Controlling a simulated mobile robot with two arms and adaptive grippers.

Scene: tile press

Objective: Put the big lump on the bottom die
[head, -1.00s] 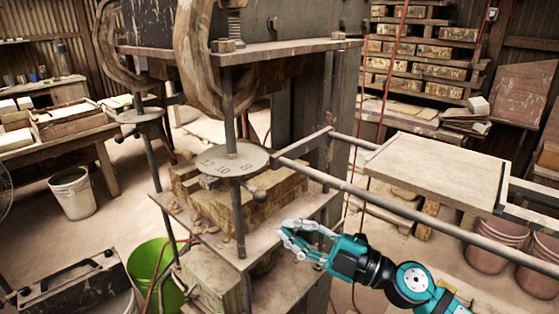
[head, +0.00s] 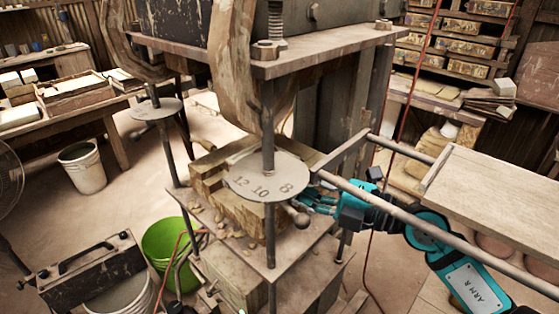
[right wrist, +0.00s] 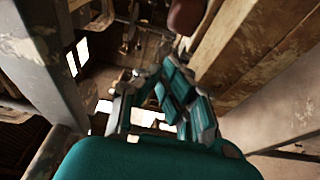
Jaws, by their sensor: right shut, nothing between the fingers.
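My right gripper (head: 308,200) is beside the press, just right of the round numbered dial (head: 265,177), with its fingers pointing left. It is shut and empty; its fingers also show in the right wrist view (right wrist: 160,78). A wooden block stack (head: 238,212), which may hold the bottom die, sits on the press's lower plate (head: 285,243), partly hidden behind the dial. Small clay-coloured crumbs (head: 220,220) lie along that plate. I cannot make out a big lump for certain. My left gripper is not in view.
A dark ball knob (head: 300,219) sticks out close to my right gripper. A steel rail (head: 385,205) crosses in front of my right arm towards a board (head: 490,185). A green bucket (head: 168,240) stands left of the press. The upper plate (head: 320,50) hangs overhead.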

